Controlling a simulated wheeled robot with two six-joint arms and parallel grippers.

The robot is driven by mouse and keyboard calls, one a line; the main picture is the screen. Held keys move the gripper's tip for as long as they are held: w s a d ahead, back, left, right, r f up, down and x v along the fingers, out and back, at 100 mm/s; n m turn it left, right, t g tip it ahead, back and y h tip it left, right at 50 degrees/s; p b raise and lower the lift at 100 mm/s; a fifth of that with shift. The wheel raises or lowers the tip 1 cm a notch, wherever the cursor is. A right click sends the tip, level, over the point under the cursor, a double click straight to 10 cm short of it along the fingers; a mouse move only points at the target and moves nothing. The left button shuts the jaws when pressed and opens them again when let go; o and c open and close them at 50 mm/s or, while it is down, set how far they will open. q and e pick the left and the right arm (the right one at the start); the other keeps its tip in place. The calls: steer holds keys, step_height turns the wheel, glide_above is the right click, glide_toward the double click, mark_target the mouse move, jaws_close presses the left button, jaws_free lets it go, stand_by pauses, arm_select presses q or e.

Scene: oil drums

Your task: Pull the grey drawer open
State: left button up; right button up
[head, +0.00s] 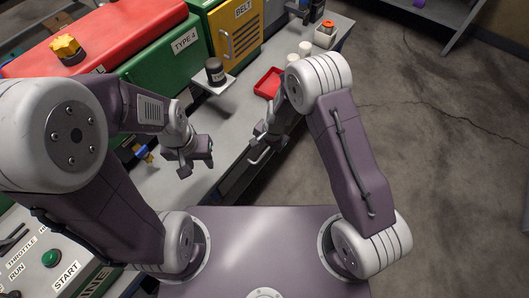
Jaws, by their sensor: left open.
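The grey drawer (238,181) sits in the front of the long grey bench. It appears closed, its dark front nearly flush under the bench top. A pale bar handle (259,157) shows on that front. My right gripper (262,138) is right at the bench edge, just above and behind the handle in the picture. I cannot tell whether it touches the handle, or whether its fingers are apart. My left gripper (196,166) is open and empty above the bench top, to the left of the handle.
On the bench are a red tray (268,83), a dark jar (215,71) on a small pale stand, white cups and a green TYPE-4 machine (180,50). A control panel with a green START button (51,258) is at lower left. The floor to the right is clear.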

mark_target(264, 153)
steer(key=f, duration=0.3)
steer(key=shift+w+a+f, duration=0.2)
jaws_close()
stand_by(1.3)
